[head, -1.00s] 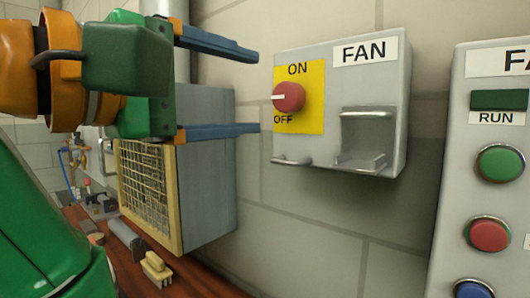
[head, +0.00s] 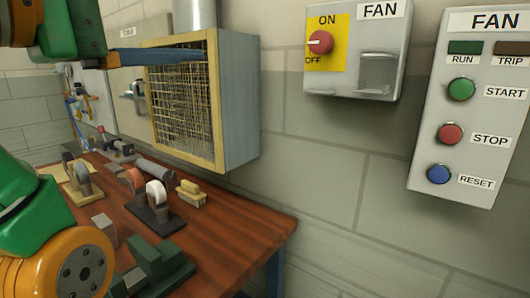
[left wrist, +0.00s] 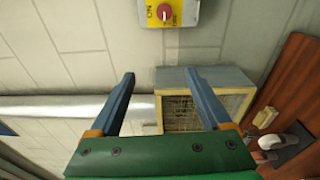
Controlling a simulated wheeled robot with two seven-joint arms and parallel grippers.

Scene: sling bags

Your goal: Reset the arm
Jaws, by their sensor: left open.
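My left gripper (left wrist: 160,75) is open and empty, its two blue fingers spread wide in the left wrist view. In the head view one blue finger (head: 160,57) shows at the upper left, in front of the mesh-fronted box; the other is out of frame. The grey fan switch box (head: 385,70) with a red knob (head: 320,42) on a yellow ON/OFF plate is on the wall, apart from the fingers. The knob's white mark points left. The switch box also shows at the top of the left wrist view (left wrist: 185,12). My right gripper is not in view.
A mesh-fronted box (head: 235,100) with a duct stands above the wooden workbench (head: 235,215), which holds several tools and blocks. A fan control panel (head: 480,130) with green, red and blue buttons is on the right wall. The wall below the switch is clear.

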